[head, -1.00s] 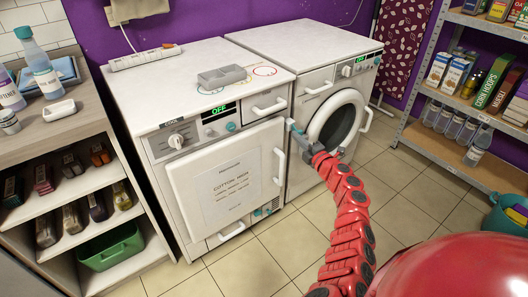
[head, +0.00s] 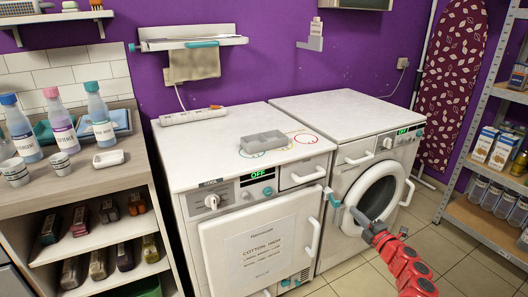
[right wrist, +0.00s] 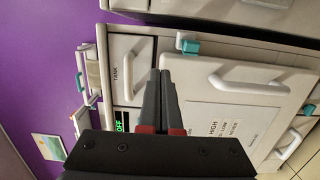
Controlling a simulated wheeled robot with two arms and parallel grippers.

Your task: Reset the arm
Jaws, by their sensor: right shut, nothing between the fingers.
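My right arm (head: 400,262) is red and comes in from the lower right in the head view. In the right wrist view the two gripper fingers (right wrist: 160,76) lie together, in front of the tank drawer (right wrist: 130,68) and the white door (right wrist: 222,95). My left gripper is not in view.
The left machine (head: 185,180) has a grey tray (head: 263,141) and a power strip (head: 193,116) on top. The right machine (head: 335,112) has a round door (head: 376,197). A counter with bottles (head: 102,120) stands left, a shelf rack (head: 490,232) right. Tiled floor is free at lower right.

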